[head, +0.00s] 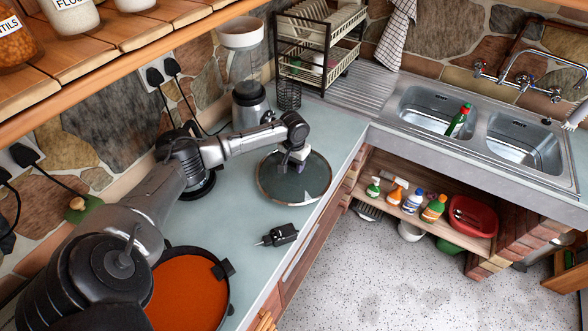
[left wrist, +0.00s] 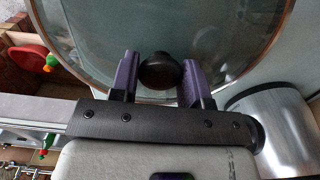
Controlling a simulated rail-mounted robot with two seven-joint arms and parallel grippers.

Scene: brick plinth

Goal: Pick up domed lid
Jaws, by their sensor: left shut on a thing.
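The domed lid (head: 305,182) is a round glass lid with a metal rim, over the grey worktop near its front edge. My left gripper (head: 293,164) reaches it from the left, above its middle. In the left wrist view the two purple fingers (left wrist: 160,80) stand on either side of the dark round knob, shut on it. The glass of the lid (left wrist: 220,35) fills the top of that view. I cannot tell whether the rim touches the worktop. My right gripper is not in view.
A pot of orange-red soup (head: 188,292) stands at the front left. A small black object (head: 278,236) lies on the worktop. A blender (head: 246,90) and a dish rack (head: 320,45) stand behind the lid. The sink (head: 430,108) is at right.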

